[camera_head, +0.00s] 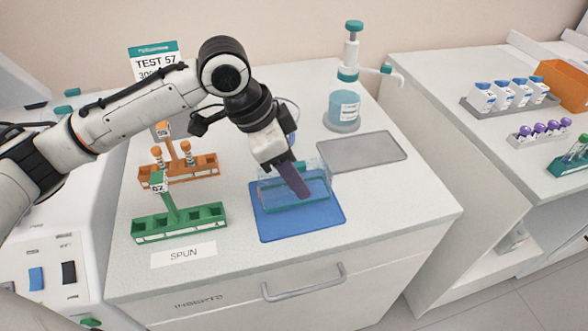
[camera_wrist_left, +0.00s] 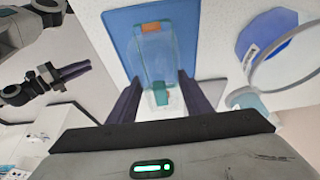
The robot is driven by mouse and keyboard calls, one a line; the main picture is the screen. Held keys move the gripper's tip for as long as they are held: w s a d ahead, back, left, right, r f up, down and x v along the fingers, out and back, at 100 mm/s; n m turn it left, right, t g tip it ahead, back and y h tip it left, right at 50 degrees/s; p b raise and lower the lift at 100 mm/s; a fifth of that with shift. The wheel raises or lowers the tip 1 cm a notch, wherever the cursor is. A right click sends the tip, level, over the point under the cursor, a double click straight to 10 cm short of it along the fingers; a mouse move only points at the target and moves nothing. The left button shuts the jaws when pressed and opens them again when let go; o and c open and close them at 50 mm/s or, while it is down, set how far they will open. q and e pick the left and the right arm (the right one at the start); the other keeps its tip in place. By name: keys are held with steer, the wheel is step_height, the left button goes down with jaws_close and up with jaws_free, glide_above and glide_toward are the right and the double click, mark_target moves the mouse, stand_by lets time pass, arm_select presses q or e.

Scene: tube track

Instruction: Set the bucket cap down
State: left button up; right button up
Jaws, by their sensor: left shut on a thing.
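The bucket cap (camera_head: 315,198) is a clear, box-like cover with a teal rim. It is at the blue mat (camera_head: 290,229); I cannot tell whether its rim touches the mat. My left gripper (camera_head: 301,190) reaches down from above and is shut on the cap, its dark fingers hiding part of it. In the left wrist view the cap (camera_wrist_left: 153,58) shows between the two fingers, over the blue mat (camera_wrist_left: 122,38). Another dark gripper, my right one (camera_wrist_left: 78,71), shows at the left of that view; its jaw opening is unclear.
A green rack (camera_head: 180,223) and an orange rack (camera_head: 185,172) stand left of the mat, with a SPUN label (camera_head: 184,254) in front. A grey tray (camera_head: 362,150) lies behind right, near a dispenser bottle (camera_head: 344,100). The counter right of the mat is clear.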

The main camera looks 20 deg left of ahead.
arm_select(q)
steer(key=shift+f, duration=0.15)
steer(key=shift+f, duration=0.3)
steer(key=shift+f, duration=0.3)
stand_by(0.4)
steer(key=shift+f, duration=0.3)
steer(key=o, duration=1.1)
steer(key=shift+o, duration=0.2)
steer(key=shift+r, duration=0.1)
